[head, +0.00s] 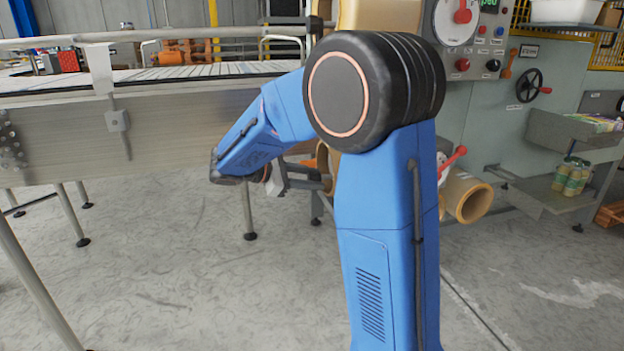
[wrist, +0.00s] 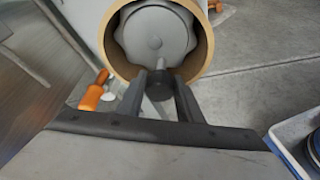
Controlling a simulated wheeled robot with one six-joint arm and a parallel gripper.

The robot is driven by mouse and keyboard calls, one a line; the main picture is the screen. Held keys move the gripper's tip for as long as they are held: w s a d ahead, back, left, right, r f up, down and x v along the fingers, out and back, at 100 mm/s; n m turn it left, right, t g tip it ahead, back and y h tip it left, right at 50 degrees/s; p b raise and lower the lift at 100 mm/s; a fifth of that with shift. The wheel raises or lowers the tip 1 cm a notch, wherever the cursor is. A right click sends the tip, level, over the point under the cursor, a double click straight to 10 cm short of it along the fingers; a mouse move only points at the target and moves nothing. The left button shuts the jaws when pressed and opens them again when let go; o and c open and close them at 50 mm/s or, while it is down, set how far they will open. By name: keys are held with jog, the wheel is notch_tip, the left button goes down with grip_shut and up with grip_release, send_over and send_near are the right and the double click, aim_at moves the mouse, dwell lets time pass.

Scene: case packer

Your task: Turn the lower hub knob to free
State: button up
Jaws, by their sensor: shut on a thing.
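In the wrist view the lower hub knob (wrist: 157,36) is a grey lobed disc inside the end of a tan cardboard core (wrist: 206,45). A short grey stem runs down from the disc to a dark grip. My gripper (wrist: 161,84) has one finger on each side of this dark grip and is shut on it. In the head view my gripper (head: 318,178) reaches toward the tan core's near end, beneath the conveyor side. My arm hides much of the core and the knob there.
An orange handle (wrist: 95,90) sits just left of the fingers. In the head view a red lever (head: 453,157) stands above a tan tube (head: 470,200) right of my arm. The conveyor (head: 180,125) lies left; the foreground floor is open.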

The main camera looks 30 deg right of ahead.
jog(key=m+t, duration=0.1)
jog(key=m, duration=0.1)
jog(key=m+t+h, duration=0.1)
jog(key=m, duration=0.1)
jog(key=shift+s+f+m+h, duration=0.1)
jog(key=shift+m+h, duration=0.2)
jog(key=m+t+h, duration=0.1)
jog(key=m+h, duration=0.1)
jog(key=m, duration=0.3)
jog(key=shift+f, duration=0.1)
dwell(0.6)
jog(key=o, duration=1)
jog(key=shift+a+t, duration=0.2)
jog(key=shift+t, duration=0.1)
jog(key=s+a, duration=0.2)
jog(key=a, duration=1.5)
